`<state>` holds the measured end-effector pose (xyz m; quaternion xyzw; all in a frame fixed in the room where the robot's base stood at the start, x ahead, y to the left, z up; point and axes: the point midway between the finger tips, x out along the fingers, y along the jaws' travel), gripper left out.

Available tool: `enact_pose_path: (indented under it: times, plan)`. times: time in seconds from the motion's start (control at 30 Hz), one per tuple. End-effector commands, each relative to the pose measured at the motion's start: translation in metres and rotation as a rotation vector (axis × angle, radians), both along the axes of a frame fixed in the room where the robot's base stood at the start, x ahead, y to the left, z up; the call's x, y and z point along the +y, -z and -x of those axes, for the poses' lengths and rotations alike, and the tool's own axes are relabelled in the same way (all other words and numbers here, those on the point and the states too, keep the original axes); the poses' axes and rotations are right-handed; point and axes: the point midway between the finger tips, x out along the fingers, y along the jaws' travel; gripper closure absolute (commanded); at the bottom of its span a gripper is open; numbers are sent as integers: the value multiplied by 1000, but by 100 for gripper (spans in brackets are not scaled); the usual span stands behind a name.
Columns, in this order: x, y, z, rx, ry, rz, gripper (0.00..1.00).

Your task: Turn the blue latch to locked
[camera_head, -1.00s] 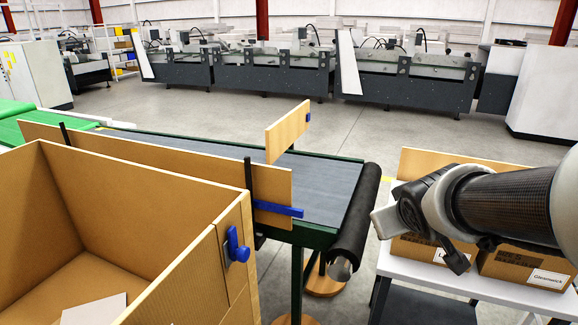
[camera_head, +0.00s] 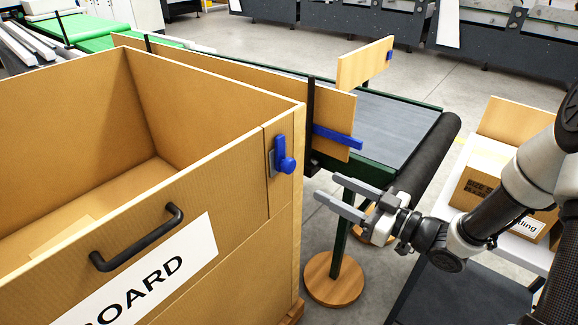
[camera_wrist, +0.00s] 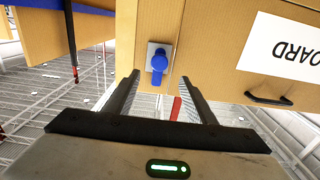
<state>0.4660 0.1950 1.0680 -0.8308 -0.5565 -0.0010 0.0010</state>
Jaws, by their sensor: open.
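The blue latch (camera_head: 283,157) is on a grey plate near the right edge of the large cardboard-coloured box's front. Its lever stands upright, with a round knob at the lower end. In the wrist view the latch (camera_wrist: 159,63) appears ahead of my gripper, slightly above the space between the fingers. My gripper (camera_head: 327,199) is open and empty, to the right of the latch and a little lower in the head view, with its fingers pointing left toward the box. It does not touch the latch. Both fingers also show in the wrist view (camera_wrist: 161,90).
The box (camera_head: 235,165) has a black handle (camera_head: 140,238) and a white label. A conveyor (camera_head: 385,110) with a blue bar (camera_head: 338,137) on its side board stands behind. A green post on a round wooden foot (camera_head: 334,280) is below my gripper. Cartons (camera_head: 490,185) stand at right.

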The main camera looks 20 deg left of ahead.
Motion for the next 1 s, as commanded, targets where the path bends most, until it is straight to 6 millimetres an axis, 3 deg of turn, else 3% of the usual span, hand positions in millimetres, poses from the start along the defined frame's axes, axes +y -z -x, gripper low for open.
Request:
enact_pose_path:
  times: [0.5,0.73,1.0]
  plan:
    - [103,0,-41,0,-2,1,50]
    - [124,0,-52,1,2,2,50]
    - [128,0,-53,1,2,2,50]
